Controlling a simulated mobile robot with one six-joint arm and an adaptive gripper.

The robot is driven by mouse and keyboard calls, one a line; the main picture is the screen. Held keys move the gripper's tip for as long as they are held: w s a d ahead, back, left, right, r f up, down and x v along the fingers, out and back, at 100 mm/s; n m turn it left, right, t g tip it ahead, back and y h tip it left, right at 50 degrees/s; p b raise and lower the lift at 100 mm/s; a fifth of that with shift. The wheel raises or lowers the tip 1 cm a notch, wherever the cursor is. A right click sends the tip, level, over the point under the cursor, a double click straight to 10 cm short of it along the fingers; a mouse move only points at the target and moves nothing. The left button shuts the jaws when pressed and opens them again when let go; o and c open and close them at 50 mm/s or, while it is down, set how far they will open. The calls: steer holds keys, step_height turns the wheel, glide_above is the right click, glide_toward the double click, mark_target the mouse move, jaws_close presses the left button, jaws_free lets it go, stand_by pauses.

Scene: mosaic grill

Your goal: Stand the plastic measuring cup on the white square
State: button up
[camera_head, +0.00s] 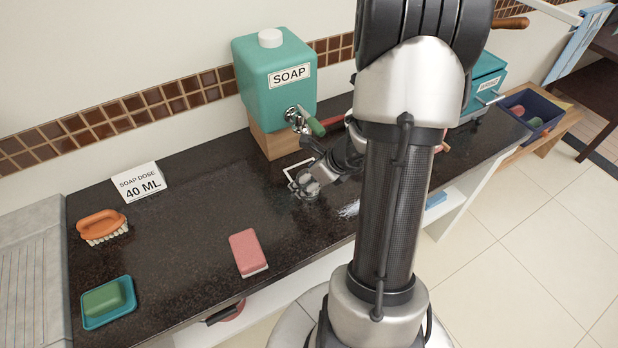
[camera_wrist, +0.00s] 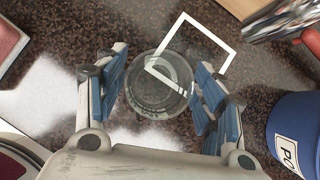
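The clear plastic measuring cup (camera_wrist: 158,98) is seen from above in the wrist view, between my two fingers. It stands over the near left corner of the white square outline (camera_wrist: 212,34), whose line shows through it. Most of the square lies beyond the cup. My gripper (camera_wrist: 160,80) is open, with one blue-padded finger on each side of the cup; the right pad is very close to it and contact cannot be told. In the head view my gripper (camera_head: 305,183) is low over the counter beside the white square (camera_head: 290,175), and the cup is hard to make out.
The green soap dispenser (camera_head: 277,88) with its tap (camera_head: 297,118) stands behind the square. A blue labelled container (camera_wrist: 285,125) is close right of my gripper in the wrist view. A pink sponge (camera_head: 247,252), brush (camera_head: 101,225) and soap dish (camera_head: 108,302) lie left on the counter.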

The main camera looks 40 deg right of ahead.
steer(key=shift+o, duration=0.8)
steer(key=shift+r, duration=0.2)
steer(key=p+v, duration=0.6)
steer(key=v, duration=0.6)
